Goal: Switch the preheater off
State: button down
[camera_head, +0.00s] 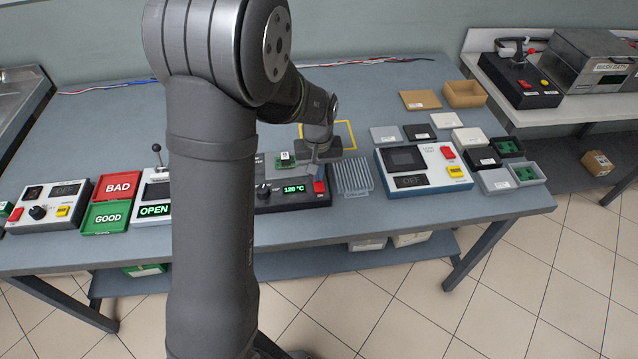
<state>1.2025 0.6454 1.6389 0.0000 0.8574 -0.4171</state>
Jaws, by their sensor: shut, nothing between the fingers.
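The preheater (290,200) is a dark box in the middle of the bench. Its green display (294,189) is lit and reads about 120 °C. A dark knob (263,191) is left of the display and a red switch (320,187) is at its right end. A small green board (285,162) lies on its top, toward the back. My gripper (313,172) is shut and empty, pointing down just above and behind the red switch. I cannot tell whether the fingertips touch it. My arm hides the preheater's left end.
A ribbed grey cooling rack (353,177) stands close on the right, then a tester (424,167) reading OFF. Left are the red BAD tray (117,186), the green GOOD tray (106,217) and a panel reading OPEN (154,210). Several small boxes sit at the right.

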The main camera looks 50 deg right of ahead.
jog(key=shift+f, duration=0.3)
jog(key=shift+r, duration=3.55)
jog(key=shift+f, duration=0.1)
notch_tip(320, 180, down, 7)
jog(key=shift+r, duration=0.1)
